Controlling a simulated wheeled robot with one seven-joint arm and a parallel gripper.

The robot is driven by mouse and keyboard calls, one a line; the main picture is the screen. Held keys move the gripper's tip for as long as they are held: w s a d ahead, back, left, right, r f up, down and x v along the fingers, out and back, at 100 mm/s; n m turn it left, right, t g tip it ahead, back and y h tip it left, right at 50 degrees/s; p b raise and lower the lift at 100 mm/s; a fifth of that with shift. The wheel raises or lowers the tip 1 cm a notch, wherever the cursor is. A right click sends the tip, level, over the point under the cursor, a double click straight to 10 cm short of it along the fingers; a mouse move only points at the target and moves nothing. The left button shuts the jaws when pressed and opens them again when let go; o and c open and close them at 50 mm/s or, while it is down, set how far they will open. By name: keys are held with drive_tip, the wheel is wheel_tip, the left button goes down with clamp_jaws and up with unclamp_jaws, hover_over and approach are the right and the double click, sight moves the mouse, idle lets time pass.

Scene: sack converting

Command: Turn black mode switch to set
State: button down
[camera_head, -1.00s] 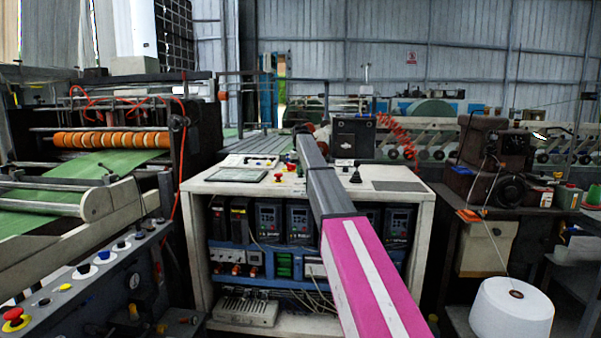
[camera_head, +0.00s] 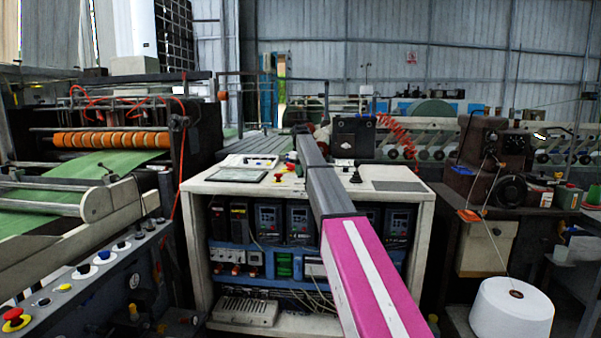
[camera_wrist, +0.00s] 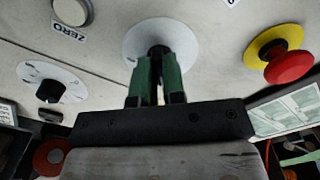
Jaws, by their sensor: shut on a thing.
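In the wrist view, my gripper (camera_wrist: 158,68) has its two green fingers closed on a black knob (camera_wrist: 158,49). The knob stands at the middle of a round white plate on the pale panel (camera_wrist: 213,28). The fingers cover most of the knob, so its pointer and the position it is set to cannot be read.
Near the gripper in the wrist view are a second black knob (camera_wrist: 50,91) on a white dial, a button (camera_wrist: 71,11) labelled ZERO, and a red emergency stop (camera_wrist: 291,61) on yellow.

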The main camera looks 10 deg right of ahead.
drive_tip(key=c, duration=1.2)
unclamp_jaws()
wheel_tip(320, 180, up, 11)
drive_tip(key=shift+f, duration=0.1)
